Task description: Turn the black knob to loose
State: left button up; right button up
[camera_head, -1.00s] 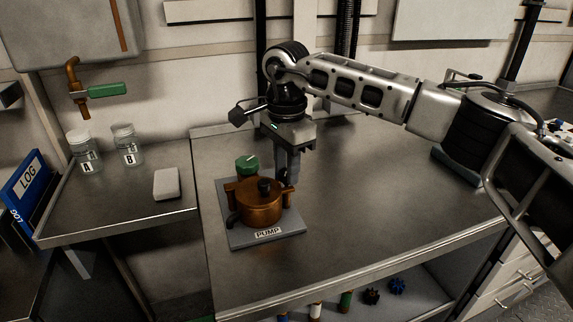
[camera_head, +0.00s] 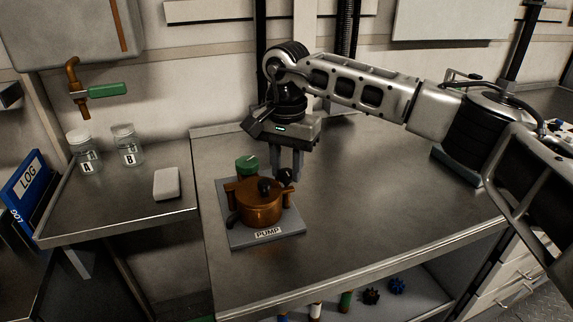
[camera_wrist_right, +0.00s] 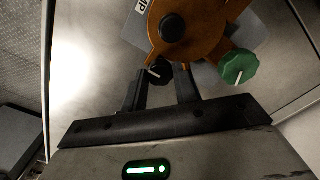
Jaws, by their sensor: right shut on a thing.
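A copper-coloured pump (camera_head: 262,212) stands on a grey base plate (camera_head: 289,224) labelled PUMP on the metal bench. The black knob (camera_head: 286,174) is at its back right side; in the right wrist view the black knob (camera_wrist_right: 158,72) has a white mark pointing down and left. My right gripper (camera_head: 287,168) reaches down from above with its fingers around the knob, shut on it; the fingers (camera_wrist_right: 161,78) also show in the right wrist view. A green knob (camera_head: 247,165) is at the pump's back left and shows in the wrist view (camera_wrist_right: 238,68). My left gripper is out of view.
A black cap (camera_head: 265,186) sits on top of the pump. Jars A (camera_head: 86,154) and B (camera_head: 128,148) and a pale block (camera_head: 166,183) are on the left bench. A copper tap with a green handle (camera_head: 107,89) is above them.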

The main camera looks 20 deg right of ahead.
aim_at(286, 172)
jog(key=shift+r, duration=0.1)
jog(key=o, duration=0.7)
notch_tip(286, 172, up, 16)
dwell(0.3)
